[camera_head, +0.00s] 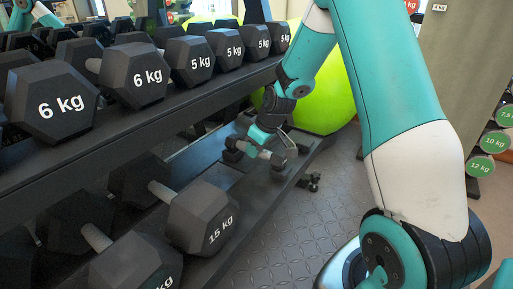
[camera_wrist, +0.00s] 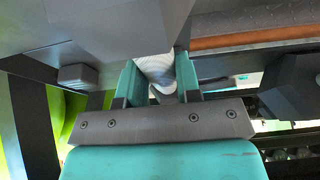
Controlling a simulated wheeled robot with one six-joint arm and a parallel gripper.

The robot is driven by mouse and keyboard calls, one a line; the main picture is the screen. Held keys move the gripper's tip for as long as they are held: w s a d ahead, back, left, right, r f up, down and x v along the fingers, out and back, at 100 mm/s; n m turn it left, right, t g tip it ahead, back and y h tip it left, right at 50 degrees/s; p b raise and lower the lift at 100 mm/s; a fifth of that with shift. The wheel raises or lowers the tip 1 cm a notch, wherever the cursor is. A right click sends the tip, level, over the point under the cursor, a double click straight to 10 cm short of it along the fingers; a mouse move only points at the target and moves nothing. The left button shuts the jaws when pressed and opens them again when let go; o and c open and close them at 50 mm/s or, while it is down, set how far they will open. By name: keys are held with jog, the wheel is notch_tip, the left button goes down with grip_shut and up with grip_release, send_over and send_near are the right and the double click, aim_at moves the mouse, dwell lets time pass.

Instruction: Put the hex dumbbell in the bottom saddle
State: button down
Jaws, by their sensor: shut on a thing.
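My gripper (camera_head: 262,149) is at the far right end of the rack's lower shelf (camera_head: 222,178). It is shut on a small dark hex dumbbell (camera_head: 278,161), with a dark head showing on either side of the teal fingers. In the wrist view the two teal fingers of my gripper (camera_wrist: 158,76) close on the light grey handle (camera_wrist: 154,68). The dumbbell is at about the height of the lower shelf; whether it touches the shelf or a saddle cannot be told. The saddle itself is not clear, partly hidden behind my gripper.
Several dumbbells line the upper shelf, including a 6 kg one (camera_head: 135,77), just above and left of my gripper. Large 15 kg dumbbells (camera_head: 203,218) lie on the near lower shelf. A green ball (camera_head: 327,103) stands behind my arm. The patterned floor (camera_head: 285,235) is mostly clear.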

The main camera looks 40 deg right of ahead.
jog(key=c, duration=0.8)
grip_release()
jog(key=shift+f, duration=0.1)
jog(key=p+v, duration=0.7)
jog(key=v, duration=0.5)
jog(key=s+a+r+n+g+y, duration=0.1)
jog(key=s+a+r, duration=0.4)
jog(key=a, duration=0.5)
jog(key=s+a+r+n+g+y, duration=0.1)
jog(key=s+a+r, duration=0.35)
jog(key=a, duration=0.45)
jog(key=s+a+r+g, duration=0.1)
jog(key=s+a, duration=0.2)
jog(key=s, duration=0.4)
jog(key=s+a+r+n+g, duration=0.1)
jog(key=s+a, duration=0.2)
jog(key=s, duration=0.4)
jog(key=shift+s+a+r+y, duration=0.15)
jog(key=shift+a+r+y, duration=0.15)
jog(key=shift+a+r, duration=0.05)
